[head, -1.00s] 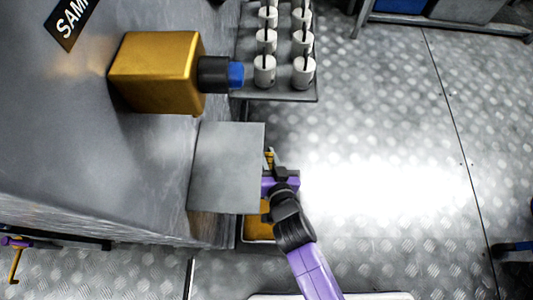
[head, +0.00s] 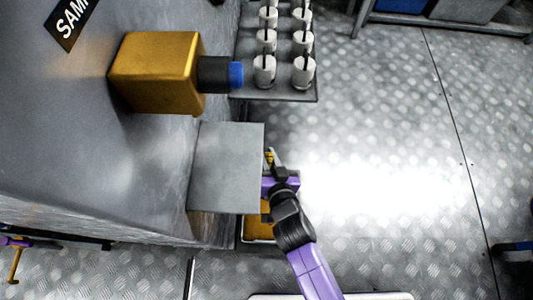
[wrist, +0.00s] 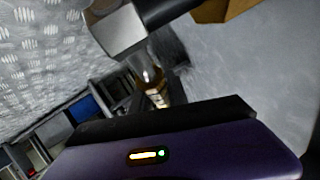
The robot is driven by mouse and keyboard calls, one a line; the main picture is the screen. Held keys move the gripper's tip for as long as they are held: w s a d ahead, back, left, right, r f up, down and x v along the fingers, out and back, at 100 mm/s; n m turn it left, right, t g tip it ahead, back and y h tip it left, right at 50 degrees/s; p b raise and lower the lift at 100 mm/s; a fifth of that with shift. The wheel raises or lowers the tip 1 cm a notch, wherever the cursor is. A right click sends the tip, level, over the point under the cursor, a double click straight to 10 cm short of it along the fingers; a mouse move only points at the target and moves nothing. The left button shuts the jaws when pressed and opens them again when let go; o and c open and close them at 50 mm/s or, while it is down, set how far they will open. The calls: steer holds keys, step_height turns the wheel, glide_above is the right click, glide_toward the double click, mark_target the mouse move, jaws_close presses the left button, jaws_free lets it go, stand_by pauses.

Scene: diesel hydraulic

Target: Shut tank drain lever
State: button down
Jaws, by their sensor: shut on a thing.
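My gripper (head: 271,158) is at the right edge of a grey flat panel (head: 228,168) in the head view. It is shut on a small amber and yellow piece, which shows in the wrist view as a shiny amber piece with a pale band (wrist: 153,88). I cannot tell whether this is the tank drain lever. A yellow handle (head: 14,266) hangs from a purple fitting at the lower left, apart from my gripper. The panel and my wrist hide part of the area around the fingers.
A gold box (head: 155,72) with a black neck and blue end (head: 236,75) projects above the panel. A rack of white cylinders (head: 304,73) stands beyond it. A yellow object (head: 258,229) shows below the panel. The metal floor (head: 400,180) to the right is clear.

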steer(key=shift+w+g+p, duration=0.1)
steer(key=shift+g+p, duration=0.2)
steer(key=shift+p, duration=0.7)
steer(key=shift+f+p, duration=0.1)
steer(key=shift+p, duration=0.5)
steer(key=g+p, duration=0.1)
steer(key=f+p, duration=0.1)
steer(key=p, duration=0.1)
steer(key=shift+w+f+m+g, duration=0.2)
steer(key=shift+m+g, duration=0.1)
steer(key=shift+g, duration=0.1)
steer(key=shift+s+f+g+p, duration=0.15)
steer(key=shift+f+g+p, duration=1.15)
steer(key=shift+f+p, duration=0.65)
steer(key=shift+r, duration=0.1)
steer(key=c, duration=1.3)
jaws_free()
